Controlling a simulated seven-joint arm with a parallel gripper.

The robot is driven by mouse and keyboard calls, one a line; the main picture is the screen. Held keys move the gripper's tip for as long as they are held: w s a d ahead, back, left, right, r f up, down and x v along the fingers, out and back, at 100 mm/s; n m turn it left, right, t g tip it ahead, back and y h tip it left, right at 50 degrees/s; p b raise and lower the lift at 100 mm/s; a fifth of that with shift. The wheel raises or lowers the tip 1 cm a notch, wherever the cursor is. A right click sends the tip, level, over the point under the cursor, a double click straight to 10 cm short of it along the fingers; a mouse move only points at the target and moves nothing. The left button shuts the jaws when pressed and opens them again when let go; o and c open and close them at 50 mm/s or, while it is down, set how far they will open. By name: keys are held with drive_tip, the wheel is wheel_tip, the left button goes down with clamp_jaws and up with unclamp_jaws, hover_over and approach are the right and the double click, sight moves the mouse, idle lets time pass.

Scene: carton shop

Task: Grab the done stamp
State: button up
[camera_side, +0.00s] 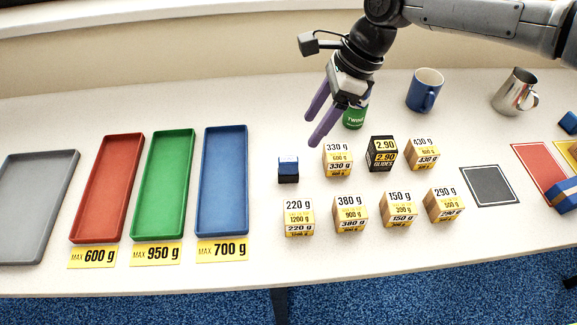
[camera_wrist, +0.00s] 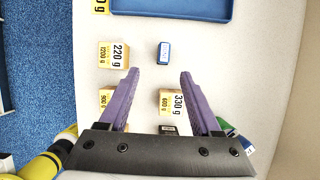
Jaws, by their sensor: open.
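A small dark blue block (camera_side: 288,170), which looks like the stamp, stands on the white table between the blue tray and the cartons. In the wrist view the blue block (camera_wrist: 164,53) lies just beyond my fingertips, between their lines. Any word on it is too small to read. My gripper (camera_side: 311,131) has purple fingers, spread apart and empty. It hangs above the table, up and to the right of the block in the side view. In the wrist view the open fingers (camera_wrist: 159,72) point toward the block.
Several weight-marked cartons (camera_side: 299,218) stand in two rows beside the block, with a black one (camera_side: 381,154) among them. A green tin (camera_side: 354,115) is behind my gripper. A blue tray (camera_side: 222,180) lies left. A blue mug (camera_side: 425,90) and metal jug (camera_side: 514,92) stand behind.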

sight(290, 159)
drive_tip(key=x, duration=0.7)
drive_tip(key=shift+w+a+f, duration=0.1)
drive_tip(key=shift+a+f, duration=0.05)
drive_tip(key=shift+f, duration=0.15)
drive_tip(key=shift+w+x, duration=0.2)
drive_tip(key=shift+x, duration=1.15)
drive_tip(key=shift+w+x, duration=0.2)
drive_tip(key=shift+x, duration=1.15)
clamp_jaws()
